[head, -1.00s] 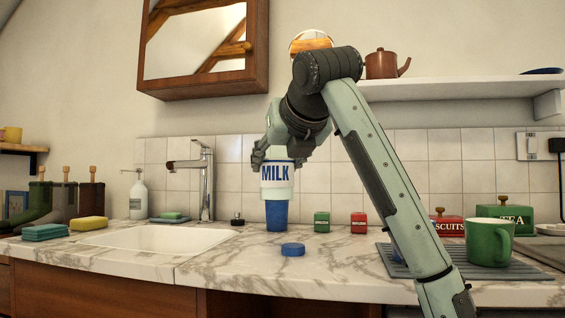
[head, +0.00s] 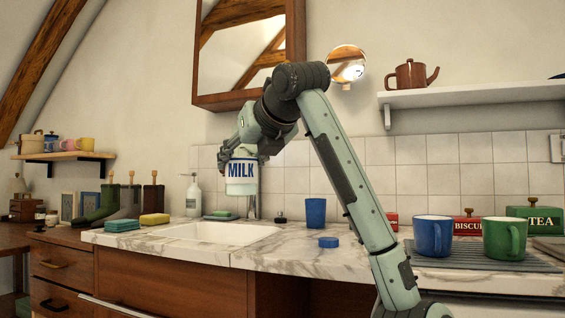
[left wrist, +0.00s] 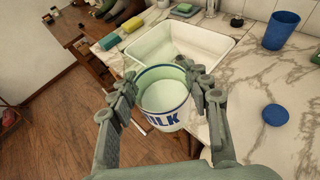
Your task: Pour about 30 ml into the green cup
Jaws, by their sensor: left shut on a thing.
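A white milk container (head: 241,178) with blue "MILK" lettering is held upright in the air in front of the sink. My left gripper (head: 240,152) is shut on it. In the left wrist view my gripper's fingers (left wrist: 158,92) clasp both sides of the container (left wrist: 165,121); its top is open and pale inside, and the liquid level is hard to tell. The green cup (head: 504,239) stands upright on a grey ribbed mat (head: 470,262) at the right, well apart from the gripper. Its inside is hidden in the head view. My right gripper is not in view.
A blue mug (head: 433,236) stands left of the green cup. A blue tumbler (head: 315,212) and a blue lid (head: 328,242) are on the marble counter, between the sink (head: 215,233) and the mat. Red and green tins (head: 535,217) stand behind the cups.

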